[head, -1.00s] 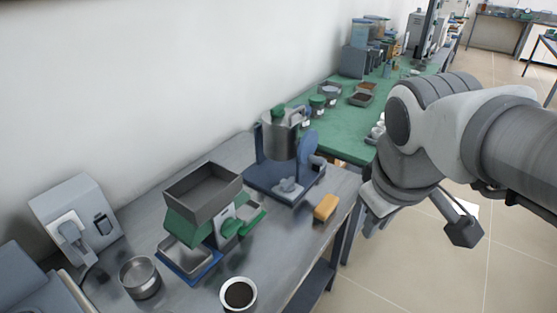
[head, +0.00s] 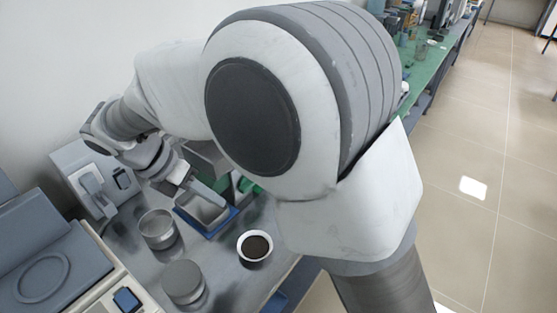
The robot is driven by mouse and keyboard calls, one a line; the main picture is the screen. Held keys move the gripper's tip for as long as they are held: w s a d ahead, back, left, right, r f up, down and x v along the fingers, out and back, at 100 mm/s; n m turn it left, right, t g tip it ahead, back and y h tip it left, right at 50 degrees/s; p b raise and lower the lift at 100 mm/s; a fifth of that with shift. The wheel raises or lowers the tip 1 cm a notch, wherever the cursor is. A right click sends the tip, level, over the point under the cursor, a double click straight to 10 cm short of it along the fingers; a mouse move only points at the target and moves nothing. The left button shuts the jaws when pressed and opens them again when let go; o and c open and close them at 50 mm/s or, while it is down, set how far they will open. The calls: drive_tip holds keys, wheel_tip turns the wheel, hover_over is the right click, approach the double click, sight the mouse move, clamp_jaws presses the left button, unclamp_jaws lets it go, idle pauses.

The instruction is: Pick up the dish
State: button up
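A small white round dish (head: 243,254) with dark contents stands on the grey bench, right of centre among the nearby items. A round metal pan (head: 157,229) stands to its left, and a round grey lidded or solid piece (head: 183,281) is in front. I cannot tell for certain which of these is the task's dish. My gripper (head: 192,190) points down and right over the blue-edged tray, behind the metal pan and apart from the white dish. Its fingers are small and partly hidden, so their opening is unclear.
A blue-edged metal tray (head: 224,227) lies below my gripper. A grey device (head: 78,182) stands by the wall, and grey-blue equipment (head: 40,272) fills the lower left. My arm hides much of the bench and part of the green bench (head: 424,68) behind.

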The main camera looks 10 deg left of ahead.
drive_tip(key=s+a+f+n, duration=0.3)
drive_tip(key=a+f+n, duration=0.1)
drive_tip(key=a, duration=0.1)
drive_tip(key=t+b, duration=0.1)
drive_tip(key=b, duration=0.2)
approach(255, 248)
drive_tip(key=shift+n+h, duration=0.3)
drive_tip(key=w+f, duration=0.2)
drive_tip(key=f, duration=0.1)
drive_tip(key=w+f, duration=0.1)
drive_tip(key=f, duration=0.1)
drive_tip(key=shift+a, duration=0.1)
drive_tip(key=shift+r, duration=0.1)
clamp_jaws()
idle(0.6)
